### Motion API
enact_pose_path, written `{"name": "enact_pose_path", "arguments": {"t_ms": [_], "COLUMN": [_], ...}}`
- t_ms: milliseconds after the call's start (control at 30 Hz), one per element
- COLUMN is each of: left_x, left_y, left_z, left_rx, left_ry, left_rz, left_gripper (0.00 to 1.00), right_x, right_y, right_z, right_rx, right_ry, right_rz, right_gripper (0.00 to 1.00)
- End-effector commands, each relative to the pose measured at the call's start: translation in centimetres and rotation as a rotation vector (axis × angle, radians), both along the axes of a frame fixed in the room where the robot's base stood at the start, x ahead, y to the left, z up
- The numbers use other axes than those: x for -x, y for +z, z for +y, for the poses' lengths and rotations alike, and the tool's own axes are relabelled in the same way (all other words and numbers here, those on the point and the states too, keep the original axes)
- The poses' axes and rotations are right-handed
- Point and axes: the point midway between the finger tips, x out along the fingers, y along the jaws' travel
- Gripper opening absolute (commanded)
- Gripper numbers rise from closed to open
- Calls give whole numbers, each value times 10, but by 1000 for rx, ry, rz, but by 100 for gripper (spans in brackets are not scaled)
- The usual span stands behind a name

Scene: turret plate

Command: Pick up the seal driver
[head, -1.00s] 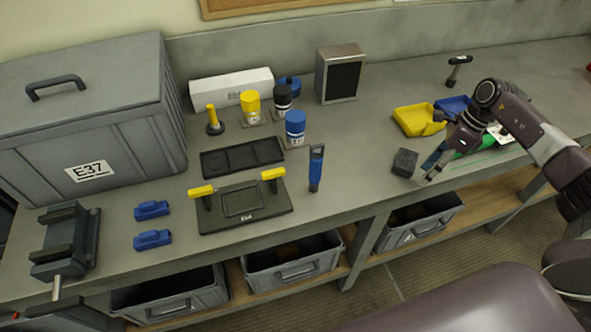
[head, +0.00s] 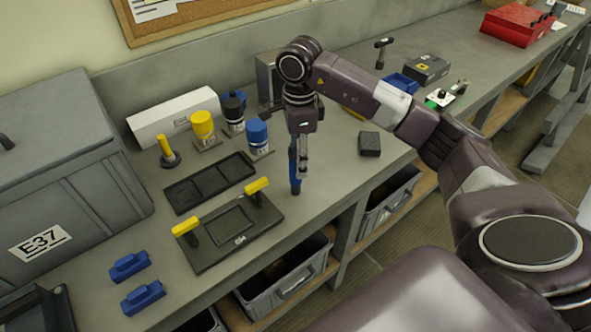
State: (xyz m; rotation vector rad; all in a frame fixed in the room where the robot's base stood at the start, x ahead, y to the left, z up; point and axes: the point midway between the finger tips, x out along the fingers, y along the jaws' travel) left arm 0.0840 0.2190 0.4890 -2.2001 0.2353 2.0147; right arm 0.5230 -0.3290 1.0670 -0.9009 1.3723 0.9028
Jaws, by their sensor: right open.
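Two upright tools stand on the grey bench, and I cannot tell for certain which is the seal driver. One has a yellow handle on a dark round base (head: 168,153) and stands left of the yellow-capped bottle. The other is a slim blue tool with a dark lower end (head: 296,187), near the bench's front part. My right gripper (head: 302,172) points down at the blue tool and covers part of it. It is open; I cannot tell whether its fingers touch the tool. My left gripper is out of view.
A black plate with two yellow handles (head: 216,245) and a black tray (head: 187,194) lie left of my right gripper. Yellow, black and blue (head: 258,137) capped bottles stand behind. A dark block (head: 369,143) is to the right. Open bins (head: 290,287) sit below the bench.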

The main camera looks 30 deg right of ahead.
Motion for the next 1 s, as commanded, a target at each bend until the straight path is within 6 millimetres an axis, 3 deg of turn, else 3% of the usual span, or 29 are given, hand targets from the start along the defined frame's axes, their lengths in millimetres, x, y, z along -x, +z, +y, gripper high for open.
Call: {"name": "enact_pose_path", "arguments": {"t_ms": [100,200,400,633,1000], "left_x": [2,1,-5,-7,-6], "left_y": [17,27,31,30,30], "left_z": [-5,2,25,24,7], "left_rx": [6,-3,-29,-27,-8], "left_ry": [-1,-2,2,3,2], "left_rz": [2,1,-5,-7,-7], "left_gripper": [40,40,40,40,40], "right_x": [0,-2,-3,-4,-4], "right_y": [-11,-25,-46,-48,-48], "right_z": [0,0,-1,-1,-1], "right_rx": [-1,-2,-1,-2,-1], "right_ry": [0,1,1,2,1], "right_rz": [6,5,1,-1,0], "right_gripper": [45,45,45,44,3]}}
